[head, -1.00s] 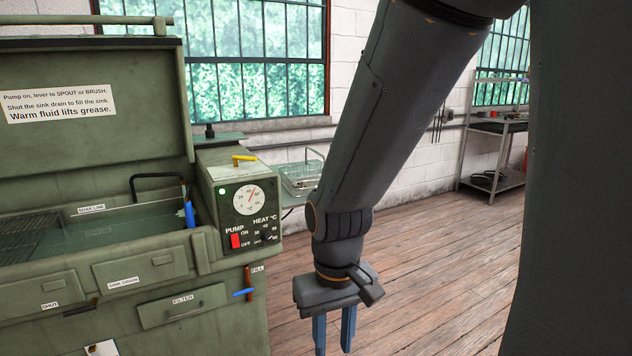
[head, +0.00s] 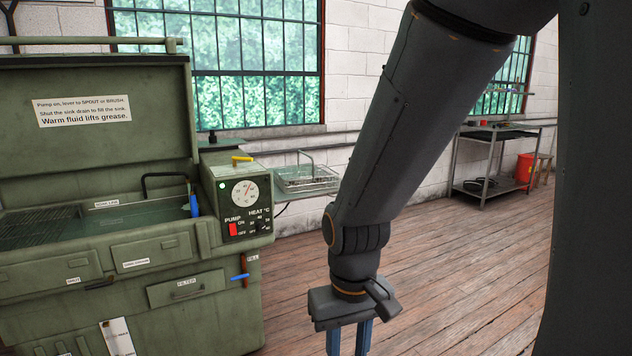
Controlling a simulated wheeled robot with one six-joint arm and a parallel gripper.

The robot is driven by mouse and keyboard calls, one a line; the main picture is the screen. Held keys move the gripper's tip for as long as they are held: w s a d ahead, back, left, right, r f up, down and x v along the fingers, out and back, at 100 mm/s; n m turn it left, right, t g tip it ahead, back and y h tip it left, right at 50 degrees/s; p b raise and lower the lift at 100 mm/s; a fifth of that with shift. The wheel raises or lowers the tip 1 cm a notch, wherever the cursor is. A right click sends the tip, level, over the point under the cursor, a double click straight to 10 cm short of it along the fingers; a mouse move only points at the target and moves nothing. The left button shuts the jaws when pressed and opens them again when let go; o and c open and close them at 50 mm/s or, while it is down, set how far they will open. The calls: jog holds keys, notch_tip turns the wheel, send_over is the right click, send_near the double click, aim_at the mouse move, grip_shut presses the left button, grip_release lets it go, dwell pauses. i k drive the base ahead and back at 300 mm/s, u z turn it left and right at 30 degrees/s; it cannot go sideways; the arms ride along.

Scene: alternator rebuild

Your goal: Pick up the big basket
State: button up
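A wire basket (head: 300,174) with a raised handle sits in a clear tray (head: 318,188) on a side shelf, just right of the green parts washer. It is the only basket I make out clearly; I cannot tell whether it is the big one. My gripper (head: 348,343) points down at the bottom of the head view, in front of and below the basket, well apart from it. Its two blue fingers are spread with floor showing between them, and nothing shows in the grip. The fingertips reach the bottom edge of the picture.
The green parts washer (head: 180,258) fills the left, lid up, with fluid in its sink (head: 150,213). A metal shelf unit (head: 455,165) stands at the back right near a red bucket (head: 525,168). The wooden floor (head: 470,240) between is clear.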

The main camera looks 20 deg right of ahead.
aim_at(282, 184)
jog(key=z, duration=0.65)
jog(key=i, duration=0.8)
jog(key=z, duration=0.75)
jog(key=i, duration=1.7)
jog(key=u, duration=0.65)
